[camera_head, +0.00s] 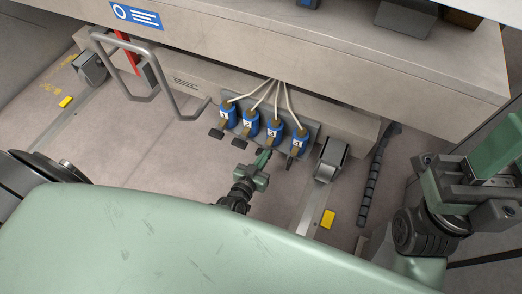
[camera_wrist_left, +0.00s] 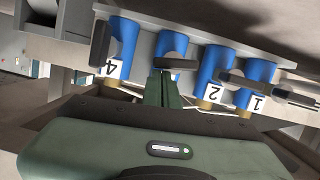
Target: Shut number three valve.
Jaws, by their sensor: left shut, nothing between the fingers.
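Four blue valves numbered 1 to 4 sit in a row, left to right, under the machine's ledge in the head view. Number three valve (camera_head: 274,134) is third; its lever (camera_wrist_left: 172,64) lies crosswise, like those of valves 1 and 2 (camera_wrist_left: 215,70). Valve 4's lever (camera_wrist_left: 102,40) is turned about a quarter from these. My left gripper (camera_head: 264,156) is shut and empty, its fingertips (camera_wrist_left: 163,76) close at valve 3's lever; I cannot tell whether they touch. The fingers hide valve 3's label in the wrist view. My right gripper (camera_head: 484,160) is at the far right, away from the valves.
A grey bent handle bar (camera_head: 150,70) stands left of the valves. A grey pedal-like block (camera_head: 331,158) is close to their right. White hoses (camera_head: 268,91) run up from the valves to the ledge (camera_head: 330,70).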

